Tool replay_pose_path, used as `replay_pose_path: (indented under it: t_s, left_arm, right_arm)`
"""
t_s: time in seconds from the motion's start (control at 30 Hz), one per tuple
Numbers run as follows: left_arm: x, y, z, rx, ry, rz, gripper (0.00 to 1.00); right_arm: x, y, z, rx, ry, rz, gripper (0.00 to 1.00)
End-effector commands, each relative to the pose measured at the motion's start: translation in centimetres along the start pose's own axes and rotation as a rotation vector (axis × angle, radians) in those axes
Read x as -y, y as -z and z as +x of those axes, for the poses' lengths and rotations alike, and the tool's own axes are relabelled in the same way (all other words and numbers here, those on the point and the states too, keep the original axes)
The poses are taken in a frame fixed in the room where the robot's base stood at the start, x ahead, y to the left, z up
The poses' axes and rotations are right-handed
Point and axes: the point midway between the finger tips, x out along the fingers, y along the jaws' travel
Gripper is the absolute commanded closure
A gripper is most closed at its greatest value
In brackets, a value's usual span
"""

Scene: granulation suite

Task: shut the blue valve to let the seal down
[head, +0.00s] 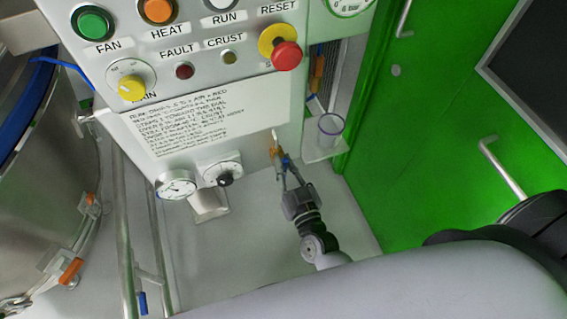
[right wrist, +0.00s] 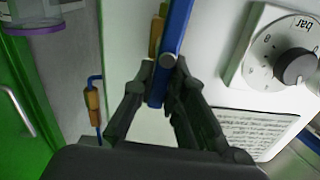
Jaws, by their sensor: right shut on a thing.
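The blue valve (right wrist: 176,35) shows in the right wrist view as a flat blue lever, with a brass body (right wrist: 157,38) partly hidden behind it. The lever runs along the picture's height, slightly tilted, beside the white panel. My right gripper (right wrist: 166,68) is shut on the lever, one finger on each side. In the head view the right gripper (head: 285,164) is at the panel's lower right edge, by a small brass fitting (head: 275,150). A blue band (head: 18,85), perhaps the seal, circles the steel vessel at the left. My left gripper is not in view.
A control panel (head: 215,55) with buttons stands above, with a gauge (head: 177,187) and a black knob (head: 224,178) below. A clear cup (head: 330,126) sits on a small shelf to the right. Another brass fitting (right wrist: 94,104) with a blue bent part is near the gripper.

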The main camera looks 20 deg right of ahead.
Motion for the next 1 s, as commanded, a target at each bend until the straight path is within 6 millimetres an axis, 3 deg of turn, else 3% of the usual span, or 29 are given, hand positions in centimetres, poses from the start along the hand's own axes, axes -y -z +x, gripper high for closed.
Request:
replay_pose_path:
  t_s: [0.5,1.0]
  left_arm:
    - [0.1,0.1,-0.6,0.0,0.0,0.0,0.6]
    - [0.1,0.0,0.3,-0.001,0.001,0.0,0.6]
  right_arm:
    - [-1.3,-0.3,0.0,0.001,-0.002,0.435,1.0]
    - [-2.3,-1.4,0.0,0.002,-0.002,0.912,1.0]
